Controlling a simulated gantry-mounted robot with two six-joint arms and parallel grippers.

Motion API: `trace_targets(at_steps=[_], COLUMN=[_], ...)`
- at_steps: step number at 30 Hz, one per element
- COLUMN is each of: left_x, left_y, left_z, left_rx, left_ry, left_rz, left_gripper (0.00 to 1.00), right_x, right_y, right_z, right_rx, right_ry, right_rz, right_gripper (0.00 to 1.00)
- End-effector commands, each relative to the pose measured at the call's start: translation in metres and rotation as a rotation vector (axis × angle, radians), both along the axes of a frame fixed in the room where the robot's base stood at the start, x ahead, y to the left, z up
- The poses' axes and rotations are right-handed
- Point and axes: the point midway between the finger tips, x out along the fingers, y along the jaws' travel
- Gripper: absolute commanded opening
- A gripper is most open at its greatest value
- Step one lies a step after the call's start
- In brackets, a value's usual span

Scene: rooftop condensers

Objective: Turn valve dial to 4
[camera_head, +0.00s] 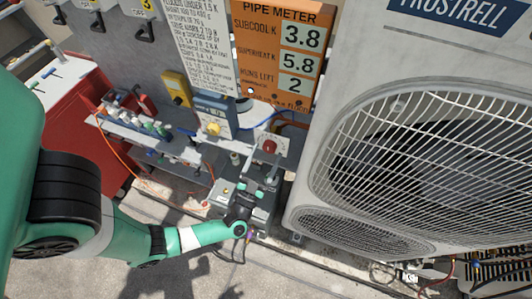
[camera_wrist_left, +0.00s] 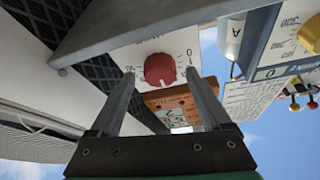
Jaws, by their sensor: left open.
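The valve dial (camera_head: 268,147) is a round red knob on a white plate, low between the orange meter board and the large condenser in the head view. In the left wrist view the red dial (camera_wrist_left: 160,69) sits between the two fingertips in the picture, with small marks around it on the plate. My left gripper (camera_head: 263,168) is open and points at the dial from the near side. Its fingers also show in the left wrist view (camera_wrist_left: 159,75), one on either side of the knob. I cannot tell whether they touch it, nor which number it points to. My right gripper is not in view.
The condenser (camera_head: 345,100) with its wire fan grille stands close to the right of the dial. The orange pipe meter board (camera_head: 262,68) is behind it. A blue-grey meter (camera_head: 216,117) and a shelf of fittings (camera_head: 140,132) are left, by a red cabinet (camera_head: 75,125).

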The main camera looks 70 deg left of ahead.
Motion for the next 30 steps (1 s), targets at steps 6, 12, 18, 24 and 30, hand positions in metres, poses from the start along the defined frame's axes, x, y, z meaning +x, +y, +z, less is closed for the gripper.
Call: trace_targets(at_steps=[6,12,18,24,30], left_x=[0.004,0.004,0.004,0.003,0.006], left_y=[0.004,0.004,0.004,0.004,0.001], left_z=[0.002,0.002,0.002,0.002,-0.001], left_rx=[0.001,0.000,0.000,0.000,-0.108], left_ry=[0.000,0.000,0.000,0.000,-0.139], left_rz=[-0.001,-0.001,0.000,0.000,-0.005], left_gripper=[0.81,0.67,0.31,0.00,0.00], right_x=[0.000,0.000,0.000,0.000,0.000], right_y=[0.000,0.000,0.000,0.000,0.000], right_z=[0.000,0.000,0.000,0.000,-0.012], right_rx=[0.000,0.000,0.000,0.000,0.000], right_ry=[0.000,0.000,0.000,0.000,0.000], right_rz=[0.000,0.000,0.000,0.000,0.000], right_gripper=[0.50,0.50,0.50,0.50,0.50])
